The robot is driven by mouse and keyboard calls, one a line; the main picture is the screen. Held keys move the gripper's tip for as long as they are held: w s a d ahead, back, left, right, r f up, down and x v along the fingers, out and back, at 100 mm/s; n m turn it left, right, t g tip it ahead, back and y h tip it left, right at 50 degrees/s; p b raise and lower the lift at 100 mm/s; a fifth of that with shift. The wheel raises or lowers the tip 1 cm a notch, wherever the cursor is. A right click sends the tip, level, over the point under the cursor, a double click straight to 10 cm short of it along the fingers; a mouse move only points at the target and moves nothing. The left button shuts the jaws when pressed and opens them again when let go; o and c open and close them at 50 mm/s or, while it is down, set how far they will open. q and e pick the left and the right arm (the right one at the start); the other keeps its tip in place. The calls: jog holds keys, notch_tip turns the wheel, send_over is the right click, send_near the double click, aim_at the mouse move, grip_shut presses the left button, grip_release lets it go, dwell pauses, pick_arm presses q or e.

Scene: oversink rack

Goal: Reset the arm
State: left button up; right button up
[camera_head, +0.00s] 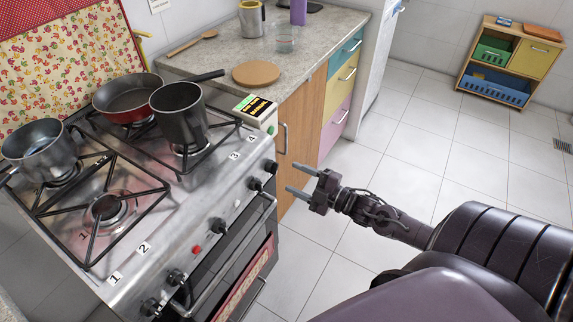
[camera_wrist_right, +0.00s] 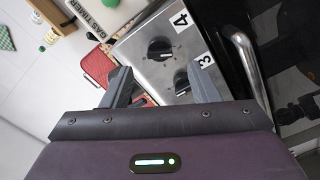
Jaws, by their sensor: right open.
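My right gripper (camera_head: 297,179) is open and empty in the head view. It hangs over the floor in front of the counter, to the right of the stove's front edge. In the right wrist view its two fingers (camera_wrist_right: 162,88) are spread apart, with stove knobs (camera_wrist_right: 159,49) and a steel handle (camera_wrist_right: 243,62) beyond them. Nothing is between the fingers. My right arm (camera_head: 400,225) reaches in from the lower right. My left gripper does not show.
The gas stove (camera_head: 170,215) bears a steel pot (camera_head: 40,148), a red pan (camera_head: 127,100) and a dark saucepan (camera_head: 180,115). The counter (camera_head: 225,58) holds a round wooden board (camera_head: 256,73). A shelf unit (camera_head: 508,62) stands at the back right. The tiled floor (camera_head: 420,140) between is clear.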

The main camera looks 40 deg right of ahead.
jog(key=shift+v, duration=0.9)
